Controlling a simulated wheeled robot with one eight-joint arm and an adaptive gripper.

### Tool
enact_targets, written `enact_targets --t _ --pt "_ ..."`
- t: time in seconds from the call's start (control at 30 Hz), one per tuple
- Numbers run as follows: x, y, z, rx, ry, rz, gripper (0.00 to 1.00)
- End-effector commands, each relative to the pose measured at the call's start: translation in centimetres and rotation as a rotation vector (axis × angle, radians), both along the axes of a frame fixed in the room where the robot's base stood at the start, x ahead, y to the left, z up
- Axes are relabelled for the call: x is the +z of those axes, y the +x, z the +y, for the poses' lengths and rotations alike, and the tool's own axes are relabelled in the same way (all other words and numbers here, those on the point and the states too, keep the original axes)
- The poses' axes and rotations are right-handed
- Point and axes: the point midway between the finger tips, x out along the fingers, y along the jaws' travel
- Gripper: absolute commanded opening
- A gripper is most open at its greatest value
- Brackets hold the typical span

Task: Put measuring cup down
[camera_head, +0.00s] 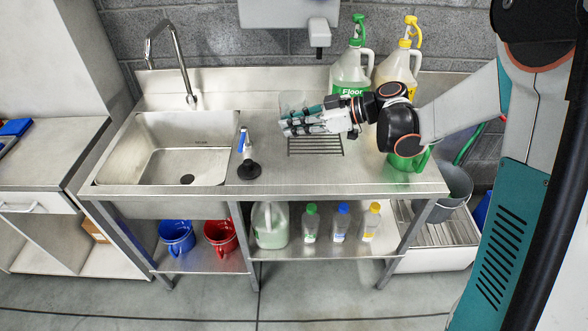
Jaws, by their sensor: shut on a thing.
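My gripper (287,124) reaches in from the right over the steel counter (345,180), near the dark slotted drain grate (315,145). It is shut on a pale, see-through thing that looks like the measuring cup (292,100). Most of the cup is hidden behind my fingers, and only its upper part shows. I cannot tell whether its base touches the counter.
A sink (185,150) lies left, with a black-based plunger-like tool (248,170) beside it. A green jug (408,162) stands under my arm. Two large bottles (350,75) (398,65) stand behind. The front counter middle is clear.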

Motion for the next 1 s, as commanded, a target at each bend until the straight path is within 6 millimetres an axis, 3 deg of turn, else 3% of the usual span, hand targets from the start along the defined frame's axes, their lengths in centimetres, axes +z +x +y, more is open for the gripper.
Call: enact_targets --t 0.1,0.5,0.87,1.0 --pt "-3.3 0.1 0.0 -0.001 -0.001 0.0 0.0" --pt "-12.6 0.0 -0.1 -0.004 -0.001 0.001 0.0" --pt "-15.5 0.0 -0.1 -0.004 -0.001 0.001 0.0" --pt "-17.7 0.1 -0.1 -0.004 -0.001 0.001 0.0"
